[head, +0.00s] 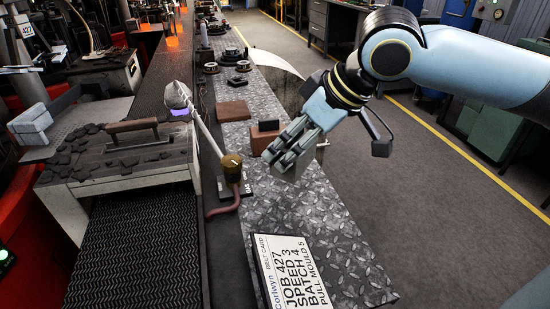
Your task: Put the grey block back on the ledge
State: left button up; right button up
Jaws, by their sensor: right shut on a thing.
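My right gripper (290,152) reaches in from the upper right and is shut on the grey block (297,167). The fingers cover much of the block, and its grey colour is close to theirs, so its outline is hard to make out. The gripper and block are over the right part of the ledge (325,215), a long strip of metal diamond plate. I cannot tell whether the block touches the plate. My left gripper is not in view.
A reddish-brown block (233,111) and another beside a dark block (268,125) lie on the ledge. A white job card (290,270) covers its near end. The plate between card and gripper is bare.

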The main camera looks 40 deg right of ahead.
jog(key=w+d+f, duration=0.1)
jog(key=w, duration=0.1)
jog(key=w+d+f, duration=0.1)
jog(key=w+f, duration=0.1)
jog(key=w, duration=0.1)
jog(key=w+d+f, duration=0.1)
jog(key=w, duration=0.1)
jog(key=shift+w+d+f+b, duration=0.15)
jog(key=shift+d+f+b, duration=0.15)
jog(key=shift+f+b, duration=0.1)
jog(key=shift+f, duration=0.25)
notch_tip(320, 180, down, 3)
jog(key=shift+f, duration=0.1)
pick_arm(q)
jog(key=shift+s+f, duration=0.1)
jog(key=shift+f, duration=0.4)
pick_arm(e)
jog(key=shift+f, duration=0.1)
jog(key=shift+f, duration=0.1)
jog(key=o, duration=1.5)
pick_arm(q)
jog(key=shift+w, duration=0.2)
